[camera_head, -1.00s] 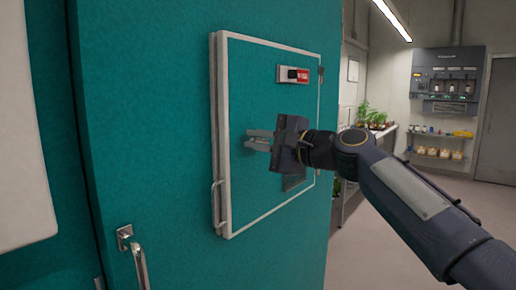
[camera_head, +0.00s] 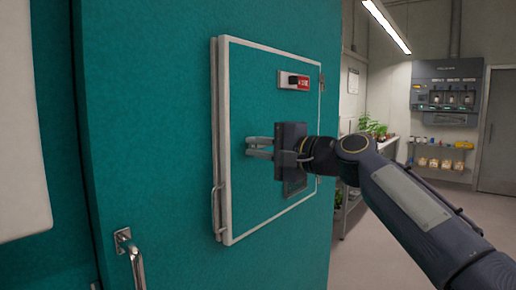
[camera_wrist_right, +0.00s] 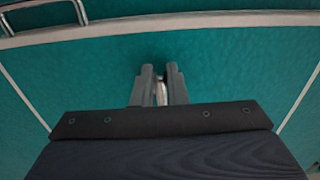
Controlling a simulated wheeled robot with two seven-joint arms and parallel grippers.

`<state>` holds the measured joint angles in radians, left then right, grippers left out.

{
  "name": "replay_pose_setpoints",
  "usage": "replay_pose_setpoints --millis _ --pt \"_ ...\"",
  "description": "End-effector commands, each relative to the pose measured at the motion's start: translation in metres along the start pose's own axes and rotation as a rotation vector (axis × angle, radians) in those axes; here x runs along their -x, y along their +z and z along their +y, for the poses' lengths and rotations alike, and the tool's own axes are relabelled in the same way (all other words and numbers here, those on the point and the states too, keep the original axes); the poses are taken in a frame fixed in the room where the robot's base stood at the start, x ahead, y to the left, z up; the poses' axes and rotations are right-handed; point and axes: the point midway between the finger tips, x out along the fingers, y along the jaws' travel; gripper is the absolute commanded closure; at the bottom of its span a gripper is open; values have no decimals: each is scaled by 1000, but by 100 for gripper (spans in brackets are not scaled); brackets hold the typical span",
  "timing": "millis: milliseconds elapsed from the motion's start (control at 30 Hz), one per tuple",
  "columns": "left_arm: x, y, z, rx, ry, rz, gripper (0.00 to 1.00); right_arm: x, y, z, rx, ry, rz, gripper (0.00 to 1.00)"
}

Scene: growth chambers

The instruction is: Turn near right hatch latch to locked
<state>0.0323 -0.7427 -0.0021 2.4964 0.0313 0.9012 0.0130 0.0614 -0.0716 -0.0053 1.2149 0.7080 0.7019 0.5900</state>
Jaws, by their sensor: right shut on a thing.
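The hatch (camera_head: 250,100) is a teal panel with a white frame on the teal chamber wall. A small label with a red part (camera_head: 302,82) sits near its top. My right gripper (camera_head: 248,147) is at the middle of the hatch face. In the right wrist view its two fingers (camera_wrist_right: 163,75) are close together, with a small pale metal piece (camera_wrist_right: 161,93) between them, which I take to be the latch. The fingers and the gripper body hide most of it, so I cannot tell its angle. My left gripper is not in view.
A metal handle (camera_head: 217,208) is on the hatch's left edge. A larger chrome handle (camera_head: 132,258) is on the wall at lower left. Plants on a bench (camera_head: 375,130) and a wall shelf (camera_head: 440,145) stand at the back right. The floor at right is clear.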

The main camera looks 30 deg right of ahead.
Motion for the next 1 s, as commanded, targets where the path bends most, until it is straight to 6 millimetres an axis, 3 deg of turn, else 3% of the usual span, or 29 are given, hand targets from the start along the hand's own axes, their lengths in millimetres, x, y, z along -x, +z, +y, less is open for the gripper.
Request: replay_pose_setpoints --millis 33,67,200,567,1000 --pt "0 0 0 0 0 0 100 -2 2 4 1 8 -7 100" --pt "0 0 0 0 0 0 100 -2 2 4 0 8 -7 85" --pt "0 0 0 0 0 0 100 -1 1 3 0 6 -5 66" --pt "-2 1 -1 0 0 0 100 5 0 1 0 1 0 65" --pt "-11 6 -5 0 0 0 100 70 1 2 0 3 -2 65"
